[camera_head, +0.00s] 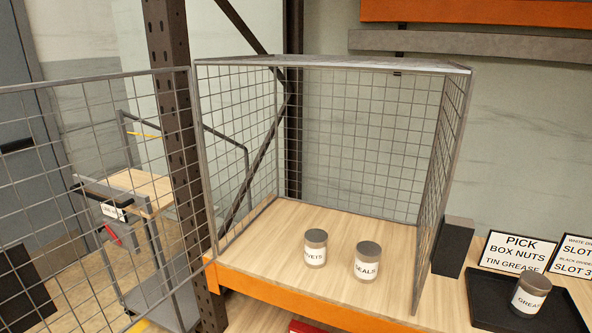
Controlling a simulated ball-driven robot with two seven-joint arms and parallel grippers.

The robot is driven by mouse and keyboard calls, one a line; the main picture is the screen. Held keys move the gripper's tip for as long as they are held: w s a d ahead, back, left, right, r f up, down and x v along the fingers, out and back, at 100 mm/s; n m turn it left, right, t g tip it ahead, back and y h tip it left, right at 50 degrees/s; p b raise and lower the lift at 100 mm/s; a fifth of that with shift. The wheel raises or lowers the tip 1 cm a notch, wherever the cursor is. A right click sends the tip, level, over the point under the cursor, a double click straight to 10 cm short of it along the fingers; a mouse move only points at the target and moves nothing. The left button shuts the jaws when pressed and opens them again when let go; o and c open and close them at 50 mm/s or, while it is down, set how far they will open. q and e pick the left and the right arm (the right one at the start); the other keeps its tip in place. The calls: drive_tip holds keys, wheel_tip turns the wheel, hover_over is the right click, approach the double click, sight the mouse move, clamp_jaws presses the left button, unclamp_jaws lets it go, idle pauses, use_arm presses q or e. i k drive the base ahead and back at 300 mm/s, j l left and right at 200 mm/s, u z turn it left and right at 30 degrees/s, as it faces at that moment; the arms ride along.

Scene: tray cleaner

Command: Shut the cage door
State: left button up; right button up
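The wire-mesh cage (466,71) stands on a wooden shelf with an orange front edge. Its front is open. The cage door (103,77) is a grey mesh panel swung wide out to the left, joined to the cage at its left front post. Two tins with grey lids stand upright inside the cage: one labelled "SEALS" (367,262) and one whose label is partly turned away, reading "VETS" (316,249). Neither of my grippers shows in the head view.
A black tray (482,293) at the right holds a grease tin (529,295). A trolley (150,190) is visible through the door mesh.

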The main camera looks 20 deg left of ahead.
sight(25, 302)
drive_tip(key=k+j+z, duration=0.1)
drive_tip(key=j, duration=0.35)
drive_tip(key=k+j+z, duration=0.1)
drive_tip(key=k+j, duration=0.2)
drive_tip(key=j, duration=0.15)
drive_tip(key=k+j, duration=0.2)
drive_tip(key=j, duration=0.2)
drive_tip(key=k+j+z, duration=0.15)
drive_tip(key=j, duration=0.3)
drive_tip(key=k+j+z, duration=0.1)
drive_tip(key=k+j, duration=0.25)
drive_tip(key=i+j+z, duration=0.1)
drive_tip(key=j+z, duration=0.15)
drive_tip(key=j, duration=1.65)
drive_tip(key=k+l, duration=0.1)
drive_tip(key=l, duration=0.15)
drive_tip(key=k+l, duration=0.1)
drive_tip(key=l, duration=0.2)
